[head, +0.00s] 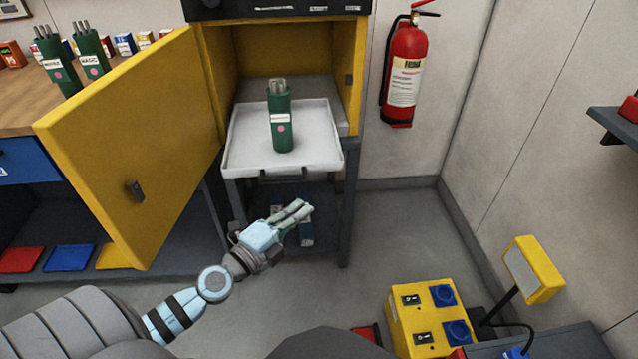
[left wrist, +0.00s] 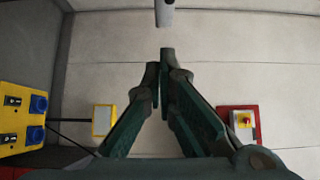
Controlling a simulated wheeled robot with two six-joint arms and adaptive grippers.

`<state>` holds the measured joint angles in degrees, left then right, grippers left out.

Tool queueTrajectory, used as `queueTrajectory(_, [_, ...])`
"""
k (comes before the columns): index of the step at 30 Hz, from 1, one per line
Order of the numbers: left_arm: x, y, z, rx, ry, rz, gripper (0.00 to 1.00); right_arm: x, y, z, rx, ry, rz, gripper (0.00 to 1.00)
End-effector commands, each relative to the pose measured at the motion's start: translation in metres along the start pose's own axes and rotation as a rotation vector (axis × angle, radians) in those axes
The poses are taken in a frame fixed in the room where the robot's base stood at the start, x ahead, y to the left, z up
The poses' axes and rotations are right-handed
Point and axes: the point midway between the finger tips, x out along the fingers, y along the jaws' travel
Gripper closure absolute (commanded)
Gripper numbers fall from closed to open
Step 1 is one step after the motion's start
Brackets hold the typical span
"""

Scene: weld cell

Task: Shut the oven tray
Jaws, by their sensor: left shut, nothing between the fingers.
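The white oven tray (head: 243,150) is slid out of the yellow oven (head: 345,65), its front part sticking out past the opening. A dark handle (head: 283,177) is on its front edge. A green electrode pack (head: 281,125) stands upright on the tray. The yellow oven door (head: 150,140) is swung open to the left. My left gripper (head: 304,208) is in front of and below the tray handle in the picture, apart from it, shut and empty. Its closed fingers also show in the left wrist view (left wrist: 165,72). My right gripper is not in view.
A workbench (head: 20,88) with green packs stands left, behind the door. A fire extinguisher (head: 405,70) hangs on the wall at right. A yellow socket box (head: 418,318) and a yellow-framed panel (head: 534,270) are at lower right. The floor (head: 390,225) right of the oven stand is clear.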

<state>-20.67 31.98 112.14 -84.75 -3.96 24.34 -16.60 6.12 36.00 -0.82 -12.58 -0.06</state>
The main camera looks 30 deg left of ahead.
Motion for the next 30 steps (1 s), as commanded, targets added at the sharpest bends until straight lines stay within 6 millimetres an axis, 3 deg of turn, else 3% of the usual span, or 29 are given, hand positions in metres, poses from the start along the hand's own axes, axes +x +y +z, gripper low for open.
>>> queueTrajectory(3, [0.026,-0.006,0.001,-0.004,-0.004,-0.004,1.0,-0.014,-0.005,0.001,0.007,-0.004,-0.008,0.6])
queueTrajectory(7, [0.054,-0.004,0.001,-0.004,-0.004,-0.002,1.0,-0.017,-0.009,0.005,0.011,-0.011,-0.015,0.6])
queueTrajectory(12, [0.086,0.002,0.009,0.0,-0.002,0.0,1.0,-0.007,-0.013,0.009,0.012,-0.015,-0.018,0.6])
queueTrajectory(19, [0.103,0.001,0.028,-0.001,-0.002,0.001,1.0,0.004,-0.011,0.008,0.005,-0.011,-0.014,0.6])
queueTrajectory(30, [0.104,-0.001,0.029,-0.003,-0.003,0.001,1.0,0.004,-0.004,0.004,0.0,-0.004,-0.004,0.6])
